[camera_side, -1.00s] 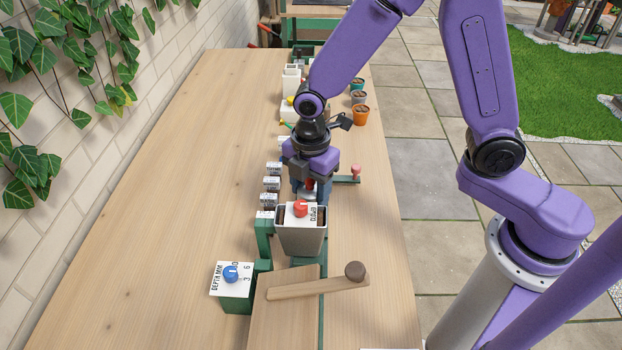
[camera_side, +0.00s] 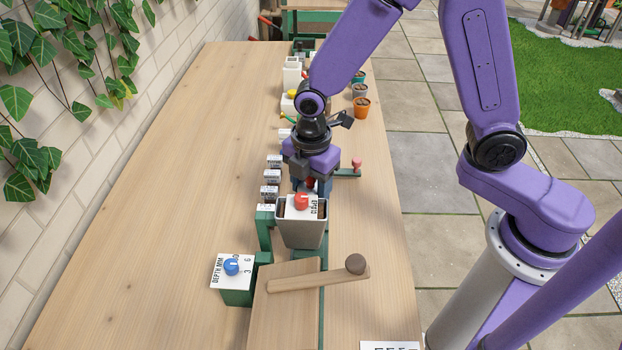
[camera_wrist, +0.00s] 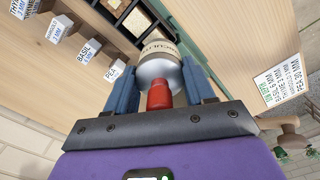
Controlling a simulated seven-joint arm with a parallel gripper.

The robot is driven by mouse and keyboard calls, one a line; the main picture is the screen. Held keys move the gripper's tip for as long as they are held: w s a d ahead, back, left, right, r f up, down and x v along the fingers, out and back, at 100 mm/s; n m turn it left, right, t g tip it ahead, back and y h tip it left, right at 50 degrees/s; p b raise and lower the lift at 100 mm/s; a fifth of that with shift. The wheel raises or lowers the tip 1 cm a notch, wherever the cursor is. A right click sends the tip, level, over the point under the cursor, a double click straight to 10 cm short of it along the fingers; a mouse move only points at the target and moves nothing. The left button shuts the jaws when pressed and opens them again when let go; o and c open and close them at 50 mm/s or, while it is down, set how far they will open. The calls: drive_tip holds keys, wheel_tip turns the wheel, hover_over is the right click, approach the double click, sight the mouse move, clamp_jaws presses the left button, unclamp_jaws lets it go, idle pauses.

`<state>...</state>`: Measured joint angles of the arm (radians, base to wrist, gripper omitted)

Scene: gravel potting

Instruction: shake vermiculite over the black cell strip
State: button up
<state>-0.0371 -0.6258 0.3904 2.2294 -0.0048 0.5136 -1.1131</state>
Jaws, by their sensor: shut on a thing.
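In the wrist view my gripper (camera_wrist: 163,88) is shut on a silver shaker (camera_wrist: 160,72) with a cream, partly readable label and a red end piece towards my palm. The blue fingers press on its two sides. The black cell strip (camera_wrist: 127,14) shows beyond the shaker, at the upper left, with brown-filled cells; part of it is cut off or covered. In the side view my gripper (camera_side: 311,185) is low over the bench line behind the grey hopper, and it hides the strip and most of the shaker.
A grey hopper (camera_side: 302,232) with a red dial (camera_side: 302,201) stands in front of my gripper. A blue depth dial (camera_side: 231,266) and a wooden lever (camera_side: 318,280) are nearer. Small pots (camera_side: 361,107) stand behind. The bench's left side is clear.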

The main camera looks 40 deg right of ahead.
drive_tip(key=shift+w+d, duration=0.8)
idle(0.4)
drive_tip(key=shift+w+d, duration=0.9)
idle(0.4)
